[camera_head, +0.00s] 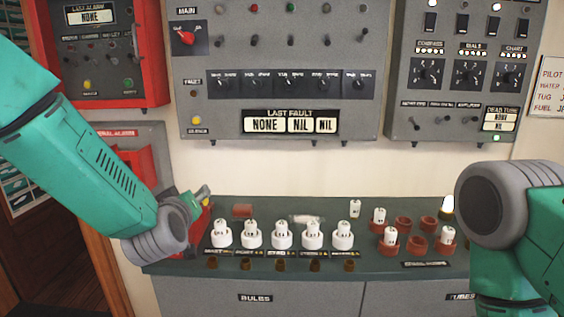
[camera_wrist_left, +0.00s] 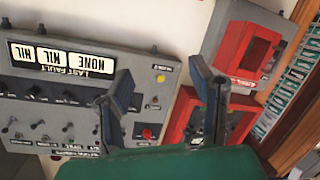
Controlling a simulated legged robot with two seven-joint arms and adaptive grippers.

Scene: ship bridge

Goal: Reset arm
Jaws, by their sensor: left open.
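My left arm (camera_head: 85,150) comes in from the left in the head view and reaches over the left end of the dark green counter (camera_head: 380,273). My left gripper (camera_head: 200,198) is partly hidden behind its grey wrist joint there. In the left wrist view the left gripper (camera_wrist_left: 160,70) has its two dark fingers wide apart with nothing between them. My right arm (camera_head: 515,235) stands at the right edge of the head view, and its gripper does not show.
Several white bulbs in sockets (camera_head: 281,237) line the counter. Red-brown cups (camera_head: 403,224), some holding white tubes, stand to their right. The main grey panel (camera_head: 230,127) is on the wall behind, with a red alarm box (camera_head: 150,45) at left. A lit lamp (camera_head: 447,205) is beside my right arm.

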